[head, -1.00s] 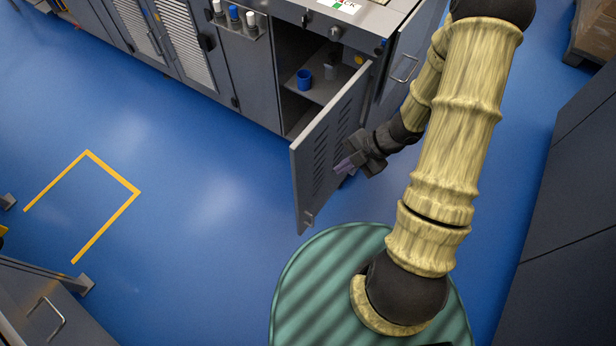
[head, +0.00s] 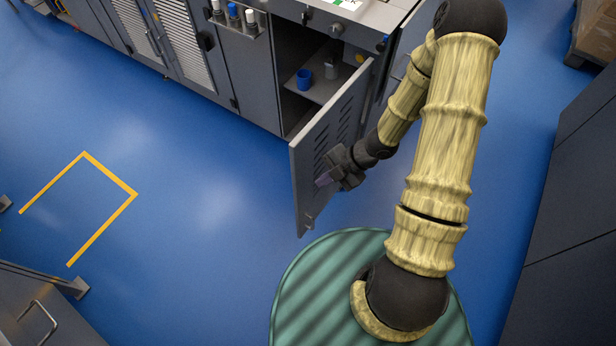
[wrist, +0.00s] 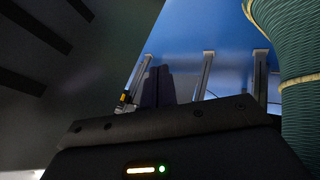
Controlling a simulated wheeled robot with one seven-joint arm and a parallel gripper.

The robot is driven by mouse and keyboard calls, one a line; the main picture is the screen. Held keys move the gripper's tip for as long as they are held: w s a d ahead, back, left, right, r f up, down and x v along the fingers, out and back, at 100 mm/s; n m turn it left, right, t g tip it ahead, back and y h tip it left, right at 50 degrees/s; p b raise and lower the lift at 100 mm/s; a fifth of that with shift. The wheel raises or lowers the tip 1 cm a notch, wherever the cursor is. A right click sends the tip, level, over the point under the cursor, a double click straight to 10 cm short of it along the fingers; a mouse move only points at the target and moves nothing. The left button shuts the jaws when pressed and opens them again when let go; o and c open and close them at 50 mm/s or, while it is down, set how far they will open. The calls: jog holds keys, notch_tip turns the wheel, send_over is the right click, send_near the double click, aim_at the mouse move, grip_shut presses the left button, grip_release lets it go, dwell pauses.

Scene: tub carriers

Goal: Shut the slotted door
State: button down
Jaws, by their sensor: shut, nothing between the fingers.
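The slotted door (head: 328,140) is a grey panel with rows of dark slots, standing wide open from the cabinet, its free edge toward the lower left.
Blue floor (head: 210,200) is clear left of the door. Grey cabinets (head: 570,200) stand at the right. A yellow floor marking (head: 110,175) lies at left.

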aim_at(297, 182)
jog(key=w+a, duration=0.1)
jog(key=a+f, duration=0.1)
jog(key=a, duration=0.1)
jog(key=w+a, duration=0.1)
jog(key=shift+w+a+f, duration=0.15)
jog(key=shift+w+f, duration=0.1)
jog(key=shift+w, duration=0.1)
jog(key=shift+w, duration=0.1)
